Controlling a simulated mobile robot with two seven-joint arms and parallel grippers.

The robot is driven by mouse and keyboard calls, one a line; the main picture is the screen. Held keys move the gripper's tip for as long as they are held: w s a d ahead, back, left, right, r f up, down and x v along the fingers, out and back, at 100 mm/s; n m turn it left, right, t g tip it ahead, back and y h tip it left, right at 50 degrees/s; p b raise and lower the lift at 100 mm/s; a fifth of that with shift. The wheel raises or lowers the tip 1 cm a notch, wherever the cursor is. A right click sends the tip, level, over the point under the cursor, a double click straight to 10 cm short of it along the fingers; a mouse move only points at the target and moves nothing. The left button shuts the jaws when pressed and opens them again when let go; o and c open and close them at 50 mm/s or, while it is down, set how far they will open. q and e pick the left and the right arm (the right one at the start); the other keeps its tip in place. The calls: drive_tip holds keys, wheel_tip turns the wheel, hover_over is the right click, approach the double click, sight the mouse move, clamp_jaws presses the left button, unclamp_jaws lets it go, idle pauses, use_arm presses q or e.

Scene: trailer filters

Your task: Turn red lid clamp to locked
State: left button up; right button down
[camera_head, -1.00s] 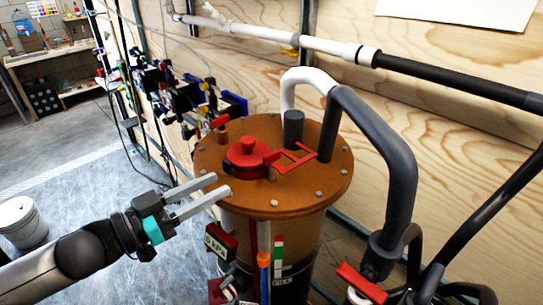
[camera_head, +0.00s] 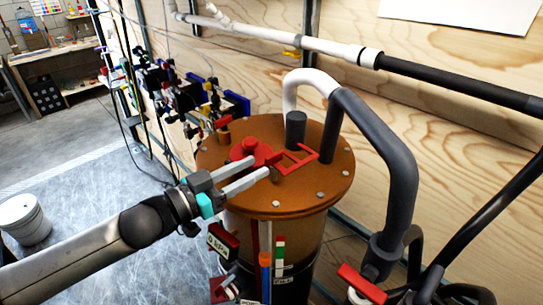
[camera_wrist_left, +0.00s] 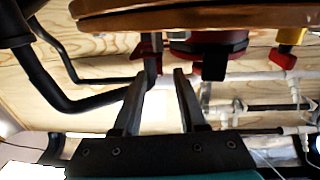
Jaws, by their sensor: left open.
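The red lid clamp (camera_head: 296,161) is an open, frame-shaped red piece on the orange-brown lid (camera_head: 285,201) of an upright filter canister. A round red knob (camera_head: 251,150) sits beside it, partly hidden by my left gripper. My left gripper (camera_head: 262,167) is open, its fingers pointing right over the lid, with the tips close to the clamp's left end. I cannot tell whether they touch it. In the left wrist view, the open fingers (camera_wrist_left: 160,72) point toward red parts (camera_wrist_left: 150,48) below the brown lid edge (camera_wrist_left: 190,17). My right gripper is out of view.
A thick grey hose (camera_head: 385,150) rises from the lid and bends down at the right. A red valve handle (camera_head: 362,284) is at the lower right. Several coloured valves and fittings (camera_head: 190,95) line the plywood wall. A white bucket (camera_head: 22,219) stands on the floor at left.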

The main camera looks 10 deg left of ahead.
sight(272, 156)
use_arm(q)
drive_tip(key=shift+p+x, duration=0.55)
drive_tip(key=shift+x, duration=2.35)
clamp_jaws()
